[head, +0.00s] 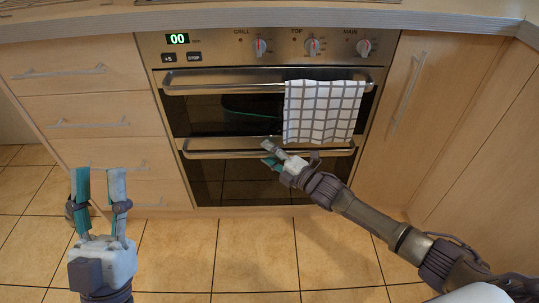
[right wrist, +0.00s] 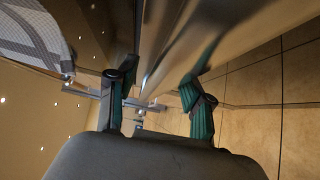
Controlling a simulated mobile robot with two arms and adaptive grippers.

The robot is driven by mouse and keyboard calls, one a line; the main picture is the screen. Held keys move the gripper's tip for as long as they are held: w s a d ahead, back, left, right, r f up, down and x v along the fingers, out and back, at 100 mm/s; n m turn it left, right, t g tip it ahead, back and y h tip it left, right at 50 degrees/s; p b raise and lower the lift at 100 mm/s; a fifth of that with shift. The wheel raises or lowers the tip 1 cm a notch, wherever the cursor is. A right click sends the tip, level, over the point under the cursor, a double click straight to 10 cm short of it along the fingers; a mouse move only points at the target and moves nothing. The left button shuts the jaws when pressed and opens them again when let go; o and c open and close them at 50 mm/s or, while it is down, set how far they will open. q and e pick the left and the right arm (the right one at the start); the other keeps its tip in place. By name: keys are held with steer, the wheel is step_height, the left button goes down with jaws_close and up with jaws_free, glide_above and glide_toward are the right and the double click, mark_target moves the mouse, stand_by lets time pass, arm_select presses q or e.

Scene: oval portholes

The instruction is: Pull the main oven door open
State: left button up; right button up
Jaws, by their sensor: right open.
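The main oven door (head: 235,181) is the lower dark glass door of the oven, and it looks shut. Its steel bar handle (head: 222,155) runs across its top. My right gripper (head: 270,152) is open at the middle of this handle. In the right wrist view its green-padded fingers (right wrist: 158,100) are apart, and a metallic bar or edge (right wrist: 180,40) runs down between them; I cannot tell whether they touch it. My left gripper (head: 98,180) is open and empty, fingers up, in front of the left drawers.
A checked towel (head: 323,110) hangs on the upper door handle (head: 225,88), its lower edge near the lower handle. Knobs (head: 312,46) line the panel above. Drawers (head: 85,115) stand left, a cupboard (head: 410,115) right. The tiled floor (head: 255,255) ahead is clear.

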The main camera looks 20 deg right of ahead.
steer(key=shift+c, duration=0.2)
jaws_close()
steer(key=shift+s+f, duration=0.1)
